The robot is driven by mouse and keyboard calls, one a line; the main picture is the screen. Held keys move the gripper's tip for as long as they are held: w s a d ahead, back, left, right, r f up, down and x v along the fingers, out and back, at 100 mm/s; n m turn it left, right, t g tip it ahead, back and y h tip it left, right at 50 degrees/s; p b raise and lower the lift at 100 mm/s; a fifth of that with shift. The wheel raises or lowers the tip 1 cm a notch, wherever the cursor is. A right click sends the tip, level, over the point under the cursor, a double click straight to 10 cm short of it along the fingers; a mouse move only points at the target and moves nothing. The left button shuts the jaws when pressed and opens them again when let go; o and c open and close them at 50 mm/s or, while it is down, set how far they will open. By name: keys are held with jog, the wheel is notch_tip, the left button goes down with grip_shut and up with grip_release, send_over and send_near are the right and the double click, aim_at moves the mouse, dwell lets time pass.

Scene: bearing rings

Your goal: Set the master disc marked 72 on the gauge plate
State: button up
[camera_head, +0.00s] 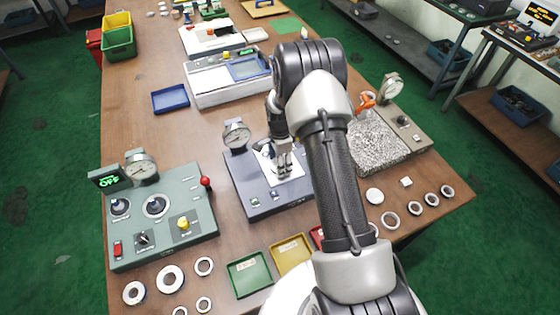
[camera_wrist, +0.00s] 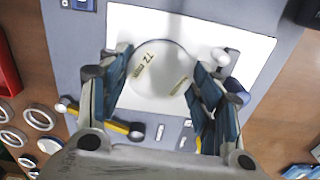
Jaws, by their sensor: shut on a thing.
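The white master disc marked 72 (camera_wrist: 158,68) is between my fingers in the wrist view, its number facing up. My gripper (camera_wrist: 160,88) is shut on it, with a finger on either side. Behind the disc is the white gauge plate (camera_wrist: 240,60), on a blue-grey gauge base. The disc is over the plate; whether it touches the plate or hangs just above it I cannot tell. In the head view my gripper (camera_head: 284,168) is low over the white plate (camera_head: 297,170), and the disc is hidden there by the fingers.
A dial gauge (camera_head: 236,134) stands at the plate's left rear. A green-grey control box (camera_head: 185,240) is to the left. Green (camera_head: 250,273) and yellow (camera_head: 292,252) trays are in front. A granite block (camera_head: 375,145) and several loose rings (camera_head: 390,220) are to the right.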

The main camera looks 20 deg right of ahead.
jog(key=o, duration=1.6)
jog(key=shift+c, duration=0.2)
jog(key=shift+f, duration=0.1)
notch_tip(320, 180, up, 12)
